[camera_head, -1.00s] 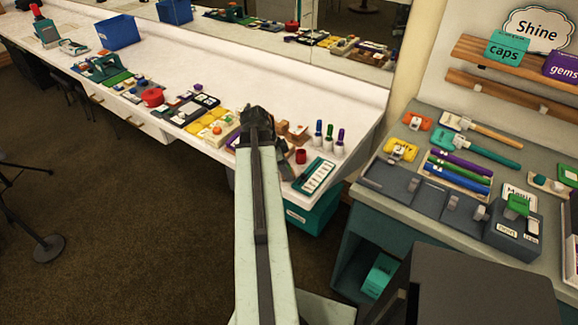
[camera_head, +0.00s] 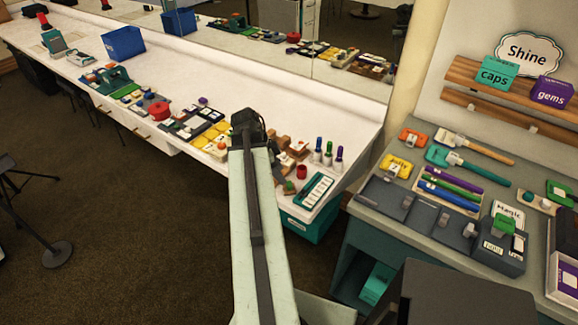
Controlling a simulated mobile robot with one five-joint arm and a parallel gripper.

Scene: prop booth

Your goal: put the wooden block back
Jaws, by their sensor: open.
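Several small brown wooden blocks (camera_head: 298,147) sit close together on the white counter (camera_head: 345,125), just right of the end of my arm. I cannot tell which one is the task's block. My gripper (camera_head: 248,122) is a dark shape at the arm's far end, over or in front of the counter. It is open, and no held object shows. Its fingertips are too small and dark to make out, and my arm hides part of the counter behind it.
Bottles (camera_head: 328,155), a red jar (camera_head: 302,171) and a teal tray (camera_head: 315,190) stand right of the blocks. Yellow pieces (camera_head: 213,135) lie to the left. A grey bench (camera_head: 400,222) with tools is at right. A teal bin (camera_head: 308,226) is below the counter.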

